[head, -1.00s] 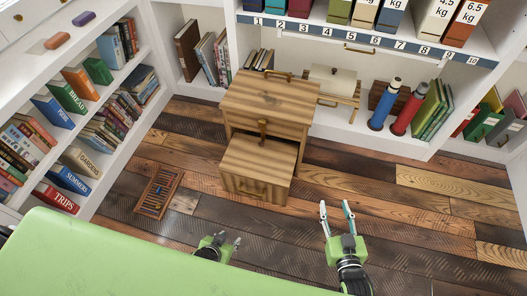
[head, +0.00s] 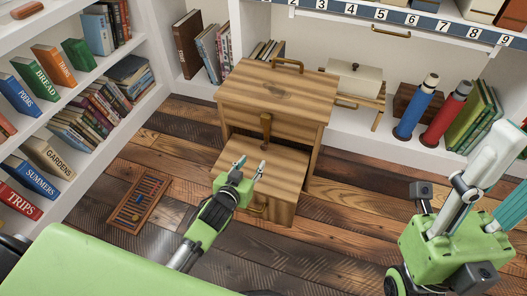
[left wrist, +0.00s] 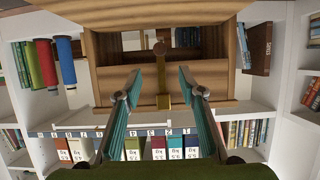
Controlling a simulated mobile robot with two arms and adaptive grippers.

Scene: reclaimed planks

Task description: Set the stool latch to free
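The wooden stool (head: 275,95) stands on the plank floor, with a brass handle on its top and a lower step (head: 275,180) in front. The latch (head: 266,125) is an upright brass-brown bar with a dark knob at its lower end, on the stool's front above the step. In the left wrist view, which is upside down, the latch (left wrist: 160,75) appears between the fingers, apart from both. My left gripper (head: 248,165) is open and empty over the step, in front of the latch. My right gripper (head: 508,178) is raised close to the camera, fingers apart, partly cut off.
Bookshelves line the left and back. Blue (head: 416,108) and red (head: 445,115) cylinders and a white box (head: 354,85) stand on the low back shelf. Floor right of the stool is clear.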

